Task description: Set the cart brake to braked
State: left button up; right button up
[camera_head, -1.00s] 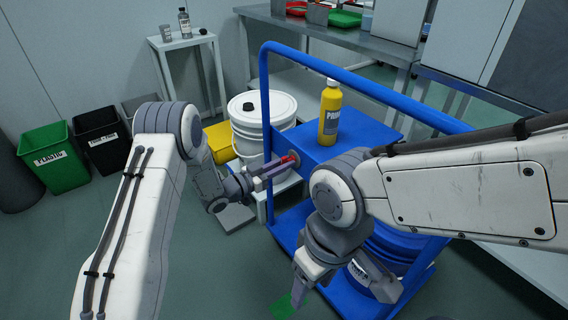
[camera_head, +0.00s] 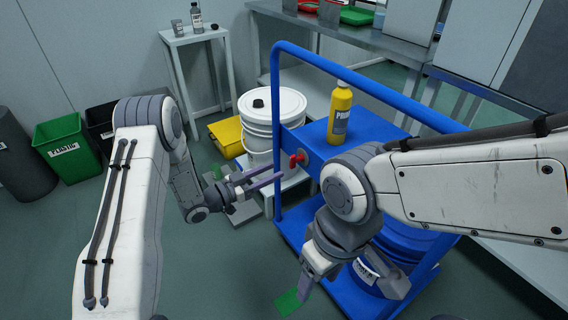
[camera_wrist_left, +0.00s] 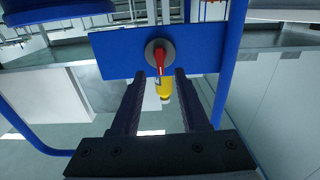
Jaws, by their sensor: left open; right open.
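The cart brake is a red lever (camera_head: 298,159) on a grey round mount on the blue panel of the blue cart (camera_head: 318,146). In the left wrist view the lever (camera_wrist_left: 159,56) hangs down the picture from the middle of the grey disc (camera_wrist_left: 153,48). My left gripper (camera_head: 276,176) is open and empty, in front of the lever and apart from it. In the left wrist view its two fingers (camera_wrist_left: 159,75) point towards the lever, one on each side of its line. My right gripper (camera_head: 306,289) is open, low in front of the cart, its fingers partly hidden.
A yellow bottle (camera_head: 340,112) stands on the cart, its handle rail (camera_head: 372,82) around it. A white bucket (camera_head: 272,106) stands close behind the left gripper. A yellow box (camera_head: 228,137), a green bin (camera_head: 66,154) and a small white table (camera_head: 192,38) are further left.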

pick_arm(q)
jog(key=shift+v, duration=1.25)
